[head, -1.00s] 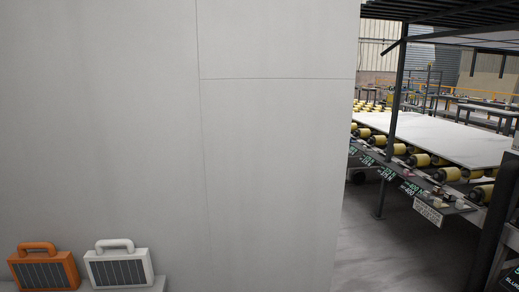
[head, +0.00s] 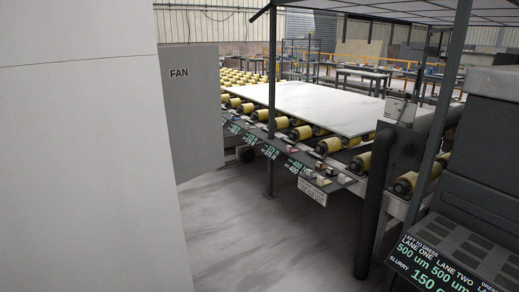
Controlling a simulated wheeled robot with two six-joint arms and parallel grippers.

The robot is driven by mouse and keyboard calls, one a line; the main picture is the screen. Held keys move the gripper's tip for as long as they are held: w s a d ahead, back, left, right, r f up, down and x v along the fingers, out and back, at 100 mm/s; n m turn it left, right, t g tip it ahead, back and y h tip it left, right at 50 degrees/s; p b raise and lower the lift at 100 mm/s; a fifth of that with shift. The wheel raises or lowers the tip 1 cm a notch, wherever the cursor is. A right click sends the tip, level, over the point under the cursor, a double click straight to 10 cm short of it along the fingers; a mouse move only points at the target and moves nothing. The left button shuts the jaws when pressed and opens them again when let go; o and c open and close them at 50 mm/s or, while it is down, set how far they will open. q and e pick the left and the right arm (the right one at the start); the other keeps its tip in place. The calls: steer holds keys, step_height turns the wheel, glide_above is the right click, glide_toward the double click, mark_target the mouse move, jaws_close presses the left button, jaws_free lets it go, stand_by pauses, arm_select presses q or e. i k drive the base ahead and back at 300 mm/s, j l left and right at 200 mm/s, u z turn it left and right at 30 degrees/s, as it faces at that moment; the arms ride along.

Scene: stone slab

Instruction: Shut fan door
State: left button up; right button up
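The fan door (head: 190,115) is a flat grey panel marked FAN. It shows in the head view just right of the large pale wall or cabinet side (head: 85,170) and stands out past its edge. Its left part is hidden behind that pale surface, so its hinge and any opening behind it are not visible. Neither of my grippers shows in the view.
A roller line (head: 290,130) with yellow rollers carries a large pale slab (head: 315,105) beyond the door. A dark post (head: 375,200) and a dark machine with a lit display (head: 440,265) stand at the right. Grey floor (head: 250,240) is clear in between.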

mark_target(190, 76)
steer(key=i+l+z, duration=0.2)
steer(key=i, duration=0.7)
steer(key=i+l+z, duration=0.2)
steer(key=i, duration=0.7)
steer(key=i+j+u, duration=0.1)
steer(key=i+u, duration=0.3)
steer(key=i, duration=0.25)
steer(key=i+l+u, duration=0.1)
steer(key=i+u, duration=0.3)
steer(key=i, duration=0.2)
steer(key=i+l+u, duration=0.3)
steer(key=i+u, duration=0.15)
steer(key=i, duration=0.2)
steer(key=i+l+u, duration=0.15)
steer(key=i+u, duration=0.25)
steer(key=i+l+u, duration=0.25)
steer(key=i+u, duration=0.2)
steer(key=i+l+u, duration=0.6)
steer(key=l+u, duration=0.25)
